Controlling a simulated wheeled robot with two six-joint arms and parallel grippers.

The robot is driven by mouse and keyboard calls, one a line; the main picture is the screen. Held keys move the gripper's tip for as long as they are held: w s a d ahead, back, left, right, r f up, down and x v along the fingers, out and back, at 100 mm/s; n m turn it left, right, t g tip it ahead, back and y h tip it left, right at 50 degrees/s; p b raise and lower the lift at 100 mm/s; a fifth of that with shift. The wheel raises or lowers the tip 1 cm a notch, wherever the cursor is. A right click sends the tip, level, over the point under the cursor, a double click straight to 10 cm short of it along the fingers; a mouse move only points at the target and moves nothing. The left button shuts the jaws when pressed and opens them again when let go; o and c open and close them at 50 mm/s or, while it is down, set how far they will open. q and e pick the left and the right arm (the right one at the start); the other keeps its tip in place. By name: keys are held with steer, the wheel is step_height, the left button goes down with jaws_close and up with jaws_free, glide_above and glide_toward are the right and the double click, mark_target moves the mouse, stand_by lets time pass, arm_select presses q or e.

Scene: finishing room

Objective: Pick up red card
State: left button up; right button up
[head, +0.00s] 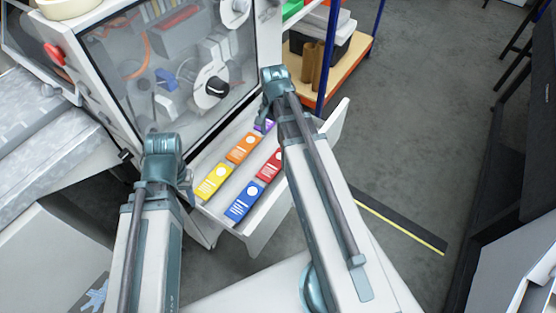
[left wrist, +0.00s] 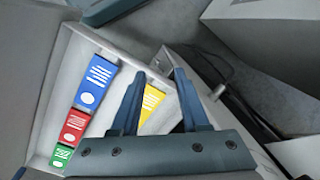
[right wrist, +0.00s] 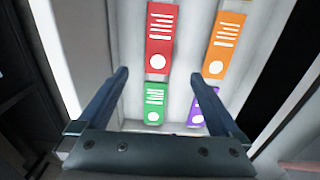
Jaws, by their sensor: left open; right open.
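The red card (head: 268,165) lies in a shallow white drawer or tray (head: 270,215), partly covered by my right arm in the head view. It shows whole white markings in the right wrist view (right wrist: 161,40), just beyond my open right gripper (right wrist: 159,74), with the green card (right wrist: 155,103) nearer. My right gripper also shows in the head view (head: 266,108), over the tray's far end. In the left wrist view the red card (left wrist: 74,126) lies between the blue and green cards. My left gripper (left wrist: 160,74) is open above the yellow card (left wrist: 152,100). Both grippers hold nothing.
The tray also holds blue (head: 244,202), orange (head: 244,148) and purple (right wrist: 204,107) cards, in two rows. A glass-fronted machine (head: 180,60) stands directly behind the tray. A shelf (head: 335,60) stands at the back; grey floor is open to the right.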

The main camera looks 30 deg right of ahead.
steer(key=b, duration=0.9)
glide_above(275, 163)
steer(key=shift+w+d+f, duration=0.1)
steer(key=shift+w+f, duration=0.05)
steer(key=shift+f, duration=4.25)
steer(key=shift+r, duration=0.1)
steer(key=f+b, duration=0.5)
steer(key=shift+s+a+f, duration=0.15)
steer(key=shift+s+a, duration=0.05)
steer(key=c, duration=1.3)
steer(key=shift+o, duration=0.2)
steer(key=shift+r, duration=0.2)
